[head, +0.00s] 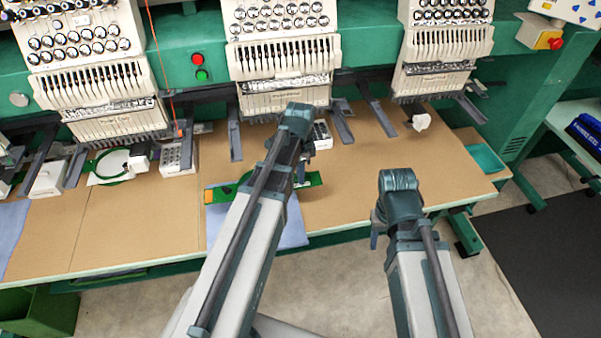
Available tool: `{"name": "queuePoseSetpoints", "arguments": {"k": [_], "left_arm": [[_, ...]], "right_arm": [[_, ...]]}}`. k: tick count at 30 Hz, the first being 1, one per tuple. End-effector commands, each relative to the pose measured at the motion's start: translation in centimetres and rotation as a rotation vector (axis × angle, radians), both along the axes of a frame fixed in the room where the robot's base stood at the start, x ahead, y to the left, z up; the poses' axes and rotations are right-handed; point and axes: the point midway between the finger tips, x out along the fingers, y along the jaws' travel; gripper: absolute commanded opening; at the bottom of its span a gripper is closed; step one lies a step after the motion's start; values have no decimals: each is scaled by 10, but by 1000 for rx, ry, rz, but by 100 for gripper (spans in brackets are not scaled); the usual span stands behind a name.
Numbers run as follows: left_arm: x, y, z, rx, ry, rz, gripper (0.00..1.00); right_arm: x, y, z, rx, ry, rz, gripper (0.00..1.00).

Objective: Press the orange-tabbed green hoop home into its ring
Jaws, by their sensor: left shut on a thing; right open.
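The green hoop (222,192) with an orange tab (209,197) at its left end lies low over the tan table, at a blue cloth (292,232). My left arm crosses in front of its middle, so only its ends show. My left gripper (301,176) points down at the hoop's right part and is shut on it; its fingertips are mostly hidden. The ring is hidden behind my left arm, and I cannot tell how the hoop sits in it. My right gripper (377,232) is open and empty, in front of the table's front edge.
Embroidery heads (280,60) overhang the back of the table, with dark arms reaching forward. Another round green hoop (112,165) with white fabric lies at the left, near white boxes (180,157). A teal tray (486,158) is at the right end. The table's right middle (400,165) is mostly clear.

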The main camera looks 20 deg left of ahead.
Motion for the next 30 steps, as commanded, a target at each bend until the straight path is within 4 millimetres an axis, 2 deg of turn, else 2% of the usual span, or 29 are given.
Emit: {"name": "queuePoseSetpoints", "arguments": {"k": [15,30], "left_arm": [[0,0,-45,0,0,-1,0],[0,0,-47,0,0,-1,0]], "right_arm": [[0,0,-44,0,0,0,51],[0,0,-47,0,0,0,51]]}}
